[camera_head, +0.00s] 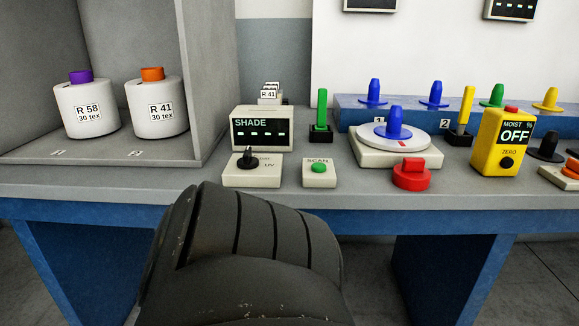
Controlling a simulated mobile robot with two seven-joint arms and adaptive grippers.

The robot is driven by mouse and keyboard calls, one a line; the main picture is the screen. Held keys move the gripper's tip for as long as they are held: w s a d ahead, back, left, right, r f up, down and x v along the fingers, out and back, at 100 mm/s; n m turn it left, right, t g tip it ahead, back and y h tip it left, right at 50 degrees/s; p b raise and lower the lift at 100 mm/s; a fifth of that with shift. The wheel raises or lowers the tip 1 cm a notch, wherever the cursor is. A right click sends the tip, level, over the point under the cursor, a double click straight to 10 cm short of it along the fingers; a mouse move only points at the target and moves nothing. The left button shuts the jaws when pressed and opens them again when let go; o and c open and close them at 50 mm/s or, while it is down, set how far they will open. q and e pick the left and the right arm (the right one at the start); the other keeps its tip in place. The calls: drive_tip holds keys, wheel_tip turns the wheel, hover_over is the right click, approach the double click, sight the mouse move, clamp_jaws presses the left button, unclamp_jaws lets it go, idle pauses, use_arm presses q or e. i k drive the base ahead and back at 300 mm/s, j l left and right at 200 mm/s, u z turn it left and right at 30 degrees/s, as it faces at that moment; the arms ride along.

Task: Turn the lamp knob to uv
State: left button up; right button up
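The lamp knob (247,161) is small and black and sits on a low white box (265,181) at the front of the grey bench. The letters UV are printed to the right of the knob. Another label at its upper right is too small to read. The knob's raised part points roughly up in the picture, towards the back, away from the UV letters. A large dark ribbed part of my own arm fills the lower middle, in front of the bench. No fingertips of either gripper show.
Behind the knob box stands the SHADE display (262,129). To its right are the SCAN button box (319,178), a red knob (411,176) and a yellow moisture meter (502,145). A grey booth (208,80) with two white bobbins stands at the left.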

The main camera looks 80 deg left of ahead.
sight(248, 162)
drive_tip(key=u, duration=0.45)
drive_tip(key=j+u, duration=0.1)
drive_tip(key=u, duration=1.2)
drive_tip(key=j+u, duration=0.1)
drive_tip(key=u, duration=0.8)
